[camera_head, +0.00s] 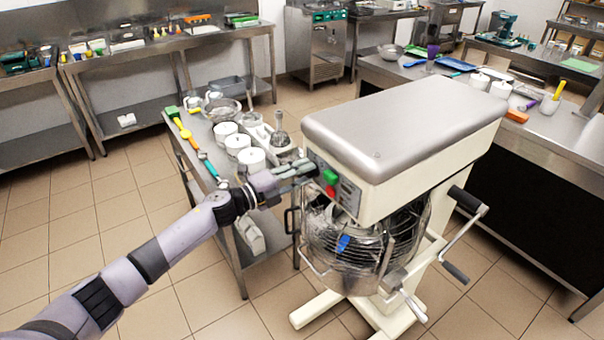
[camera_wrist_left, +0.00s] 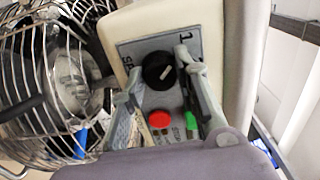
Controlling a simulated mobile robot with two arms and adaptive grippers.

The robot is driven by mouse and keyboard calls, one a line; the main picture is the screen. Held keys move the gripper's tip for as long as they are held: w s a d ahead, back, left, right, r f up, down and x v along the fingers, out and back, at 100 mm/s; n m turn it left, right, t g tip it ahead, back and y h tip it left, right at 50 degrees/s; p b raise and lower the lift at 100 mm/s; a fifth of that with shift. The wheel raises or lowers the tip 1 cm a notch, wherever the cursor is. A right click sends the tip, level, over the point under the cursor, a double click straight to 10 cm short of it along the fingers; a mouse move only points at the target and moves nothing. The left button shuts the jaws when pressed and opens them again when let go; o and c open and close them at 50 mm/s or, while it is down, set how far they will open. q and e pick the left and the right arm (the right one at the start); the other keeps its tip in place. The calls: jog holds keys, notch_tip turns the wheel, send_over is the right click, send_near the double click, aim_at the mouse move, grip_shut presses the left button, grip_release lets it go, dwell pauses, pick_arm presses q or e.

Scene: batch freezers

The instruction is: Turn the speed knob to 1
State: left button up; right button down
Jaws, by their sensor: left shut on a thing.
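The planetary mixer (camera_head: 405,135) stands in the middle of the head view, with a control panel on its near left side. My left gripper (camera_head: 312,168) is at the panel. In the left wrist view its fingers (camera_wrist_left: 158,72) are on either side of the knob and shut on it. My right gripper is not in view.
Below the knob are a red button (camera_wrist_left: 159,119) and a green button (camera_wrist_left: 191,124). The mixer's wire guard (camera_head: 375,235) and bowl are below the panel. A steel table (camera_head: 228,185) with white containers (camera_head: 238,143) stands left of the mixer, close to my left arm.

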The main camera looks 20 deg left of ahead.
pick_arm(q)
jog(key=o, duration=1.1)
jog(key=shift+o, duration=0.2)
jog(key=v, duration=1.2)
jog(key=shift+a, duration=0.1)
